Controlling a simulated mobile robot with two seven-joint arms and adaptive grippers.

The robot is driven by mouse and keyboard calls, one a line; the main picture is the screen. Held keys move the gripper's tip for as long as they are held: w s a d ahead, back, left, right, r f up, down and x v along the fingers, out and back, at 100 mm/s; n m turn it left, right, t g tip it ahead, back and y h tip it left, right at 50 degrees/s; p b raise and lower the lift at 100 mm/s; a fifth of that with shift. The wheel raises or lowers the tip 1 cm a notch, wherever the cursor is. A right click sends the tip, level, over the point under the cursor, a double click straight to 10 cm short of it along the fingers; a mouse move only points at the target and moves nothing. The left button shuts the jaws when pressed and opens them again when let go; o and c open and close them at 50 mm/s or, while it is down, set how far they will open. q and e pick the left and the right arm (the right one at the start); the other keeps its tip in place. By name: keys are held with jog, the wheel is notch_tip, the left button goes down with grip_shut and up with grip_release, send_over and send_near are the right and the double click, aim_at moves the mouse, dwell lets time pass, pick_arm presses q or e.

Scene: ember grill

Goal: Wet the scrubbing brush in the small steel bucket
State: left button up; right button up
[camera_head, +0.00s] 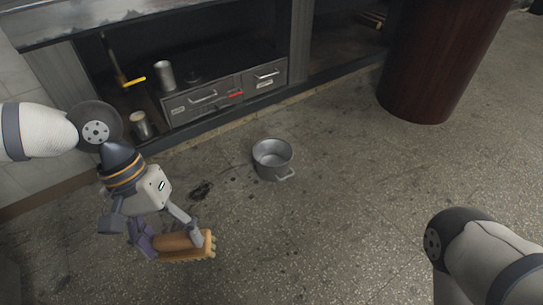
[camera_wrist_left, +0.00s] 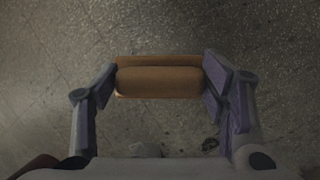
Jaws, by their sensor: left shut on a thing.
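The scrubbing brush (camera_head: 178,244) has a tan wooden body with pale bristles showing at its edge. My left gripper (camera_head: 172,238) is shut on the brush, one finger at each end of it. In the left wrist view, the brush (camera_wrist_left: 160,78) lies across between the two fingers. The small steel bucket (camera_head: 273,160) stands upright on the floor, to the right of and beyond the brush, clear of it. Its inside shows only partly, and I cannot tell how much water is in it. My right arm shows at the lower right, but its gripper is out of view.
A steel drawer unit (camera_head: 226,93) with metal cans (camera_head: 165,75) sits in a low recess at the back. A dark brown cylinder (camera_head: 440,60) stands at the back right. A dark stain marks the floor between brush and bucket. The floor (camera_head: 350,200) around the bucket is clear.

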pick_arm(q)
notch_tip(320, 180, down, 28)
jog(key=b, duration=1.3)
jog(key=shift+f+b, duration=0.15)
jog(key=shift+b, duration=0.2)
pick_arm(e)
jog(key=s+f+g, duration=0.2)
jog(key=s+f, duration=0.2)
jog(key=f, duration=0.6)
jog(key=shift+s+f+g, duration=0.2)
jog(key=shift+s+g, duration=0.1)
jog(key=shift+s, duration=0.05)
dwell(0.7)
pick_arm(q)
notch_tip(320, 180, up, 4)
jog(key=shift+r+p, duration=0.1)
jog(key=shift+p, duration=1.15)
pick_arm(e)
notch_tip(320, 180, up, 2)
jog(key=shift+w, duration=0.1)
